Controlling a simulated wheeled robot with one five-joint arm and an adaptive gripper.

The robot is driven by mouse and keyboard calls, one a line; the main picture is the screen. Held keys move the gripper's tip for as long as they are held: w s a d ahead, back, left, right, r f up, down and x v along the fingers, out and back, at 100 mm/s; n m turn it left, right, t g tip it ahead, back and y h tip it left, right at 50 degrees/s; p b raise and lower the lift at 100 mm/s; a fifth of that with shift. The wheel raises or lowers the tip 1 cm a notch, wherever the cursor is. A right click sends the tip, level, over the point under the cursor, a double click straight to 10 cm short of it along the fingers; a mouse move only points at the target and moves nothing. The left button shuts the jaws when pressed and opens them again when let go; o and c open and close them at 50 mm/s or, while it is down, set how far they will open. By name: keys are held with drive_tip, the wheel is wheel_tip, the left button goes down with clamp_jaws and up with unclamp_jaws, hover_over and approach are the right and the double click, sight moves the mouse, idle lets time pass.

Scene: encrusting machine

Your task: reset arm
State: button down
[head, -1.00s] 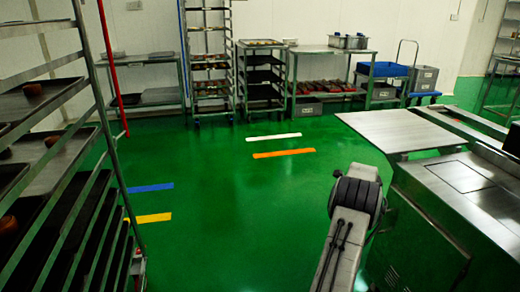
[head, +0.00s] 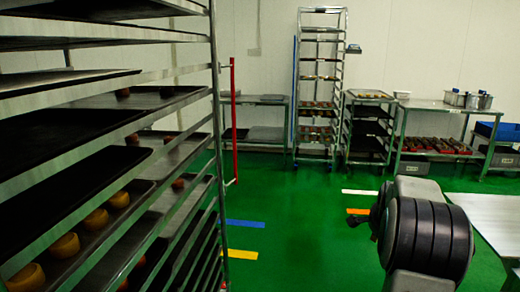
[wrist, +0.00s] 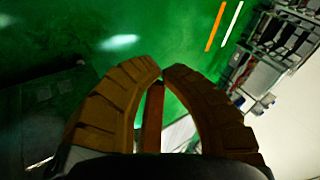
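My gripper (wrist: 161,72) shows in the wrist view with its two ribbed brown fingers curved inward and their tips almost touching. A thin red-brown strip shows between the fingers; I cannot tell what it is, and no held object is clear. Green floor lies beyond the fingertips.
A tall tray rack (head: 216,120) with round brown pieces on dark trays stands close at left. A steel table top (head: 490,215) is at the right edge. A second rack (head: 318,90) and tables (head: 440,107) line the back wall. Green floor (head: 300,225) between is clear.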

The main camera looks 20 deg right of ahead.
drive_tip(key=s+a+r+n+y+p, duration=0.1)
drive_tip(key=a+r+n+p, duration=0.2)
drive_tip(key=a+r, duration=0.35)
drive_tip(key=s+a+r+n+y+p, duration=0.1)
drive_tip(key=a+r+n+p, duration=0.25)
drive_tip(key=a, duration=0.55)
drive_tip(key=s+a+r+n+y+p, duration=0.1)
drive_tip(key=s+a+r+n+p, duration=0.2)
drive_tip(key=s+a, duration=0.3)
drive_tip(key=s+a+r+n+g+y+p, duration=0.1)
drive_tip(key=s+a+r+n+p, duration=0.2)
drive_tip(key=a, duration=0.6)
drive_tip(key=s+a+r+n+y+p, duration=0.1)
drive_tip(key=s+a+r+n+p, duration=0.2)
drive_tip(key=s+a+n+p, duration=0.3)
drive_tip(key=s+a+n, duration=0.1)
drive_tip(key=s, duration=0.4)
drive_tip(key=shift+s+a+r+n+g, duration=0.2)
drive_tip(key=shift+a+r+n+g, duration=0.15)
drive_tip(key=shift+r+g, duration=0.05)
